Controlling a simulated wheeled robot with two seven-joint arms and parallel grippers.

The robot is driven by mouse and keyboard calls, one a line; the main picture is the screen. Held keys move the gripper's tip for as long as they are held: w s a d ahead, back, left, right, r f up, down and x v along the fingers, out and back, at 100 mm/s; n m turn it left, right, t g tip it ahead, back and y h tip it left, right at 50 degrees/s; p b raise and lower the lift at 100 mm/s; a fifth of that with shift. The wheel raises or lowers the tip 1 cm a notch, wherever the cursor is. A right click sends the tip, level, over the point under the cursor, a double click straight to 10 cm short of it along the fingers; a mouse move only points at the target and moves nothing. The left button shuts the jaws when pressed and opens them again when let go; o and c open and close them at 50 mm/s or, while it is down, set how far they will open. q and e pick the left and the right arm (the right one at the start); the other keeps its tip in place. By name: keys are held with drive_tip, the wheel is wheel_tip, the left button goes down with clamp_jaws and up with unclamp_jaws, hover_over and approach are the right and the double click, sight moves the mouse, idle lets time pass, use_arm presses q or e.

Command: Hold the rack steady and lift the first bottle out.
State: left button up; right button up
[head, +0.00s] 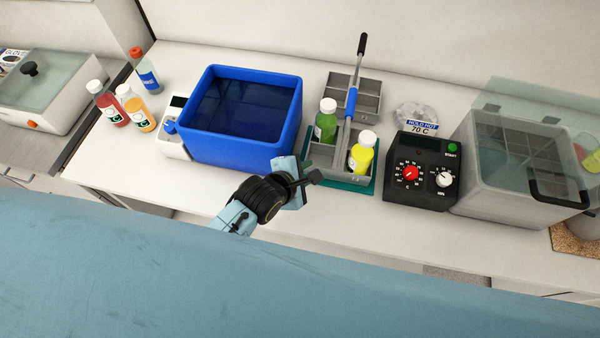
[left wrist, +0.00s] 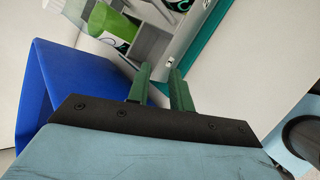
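The grey rack (head: 345,179) stands on a green mat (head: 368,185) with a green bottle (head: 326,124) and a yellow bottle (head: 361,154) upright in its compartments. A long handle with a blue grip (head: 351,102) slants up over it. My left gripper (head: 308,178) is at the rack's near left corner. In the left wrist view, its two green fingers (left wrist: 160,75) stand apart with a gap, their tips close to the rack's wall (left wrist: 178,50); I cannot tell whether they touch it. The green bottle (left wrist: 110,27) is beyond the fingers. My right gripper is not in view.
A blue water bath (head: 240,145) stands left of the rack, close to my left gripper. A black control box (head: 425,165) and a clear-lidded tank (head: 510,170) stand to the right. Several bottles (head: 135,107) stand at the left. The counter front is clear.

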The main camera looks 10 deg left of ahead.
sight(314, 167)
use_arm(q)
drive_tip(key=shift+b+x, duration=1.35)
drive_tip(key=shift+x, duration=1.15)
drive_tip(key=shift+w, duration=0.1)
drive_tip(key=c, duration=0.3)
